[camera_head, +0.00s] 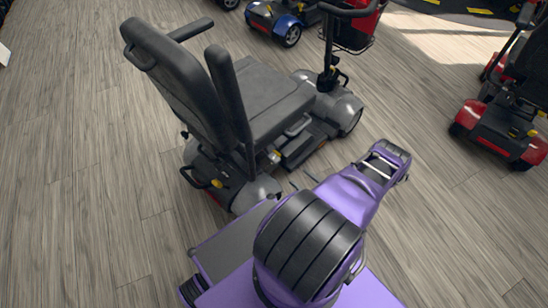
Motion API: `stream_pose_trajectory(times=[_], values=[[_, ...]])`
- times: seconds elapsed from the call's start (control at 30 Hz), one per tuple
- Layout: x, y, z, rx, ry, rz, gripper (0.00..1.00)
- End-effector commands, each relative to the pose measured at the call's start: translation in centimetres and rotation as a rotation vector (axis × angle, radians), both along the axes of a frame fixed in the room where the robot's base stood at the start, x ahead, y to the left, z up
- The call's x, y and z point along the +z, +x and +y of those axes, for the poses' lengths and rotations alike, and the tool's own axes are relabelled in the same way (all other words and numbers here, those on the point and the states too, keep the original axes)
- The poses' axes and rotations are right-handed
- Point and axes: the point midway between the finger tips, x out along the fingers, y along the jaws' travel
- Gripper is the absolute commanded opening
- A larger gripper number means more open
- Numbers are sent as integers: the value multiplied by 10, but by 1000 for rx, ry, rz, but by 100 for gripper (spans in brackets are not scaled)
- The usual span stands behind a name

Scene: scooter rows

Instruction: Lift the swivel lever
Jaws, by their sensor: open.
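The dark grey scooter stands just ahead of me, its black padded seat (262,98) and backrest facing away to the right. A small grey lever, which looks like the swivel lever (298,126), sits low at the seat's near side, just under the cushion edge. My gripper (300,181) is only partly in view, beside my purple arm. Two thin dark finger ends show apart and empty. They are below the lever in the picture, clear of it. The rest of my gripper is hidden behind my arm.
The scooter's armrest (230,98) and rear wheel housing (255,193) are close to my arm. A red scooter (503,118) stands at the right and a blue one (272,18) at the top. The wooden floor is free at left and lower right.

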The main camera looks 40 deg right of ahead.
Motion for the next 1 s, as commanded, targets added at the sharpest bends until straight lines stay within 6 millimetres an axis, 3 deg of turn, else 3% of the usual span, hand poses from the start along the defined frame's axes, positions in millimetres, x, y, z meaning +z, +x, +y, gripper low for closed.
stream_pose_trajectory(times=[0.5,0.7,1.0], values=[[0,111,15,5,-2,0,75],[0,135,18,5,-1,1,75],[0,142,18,2,0,1,75]])
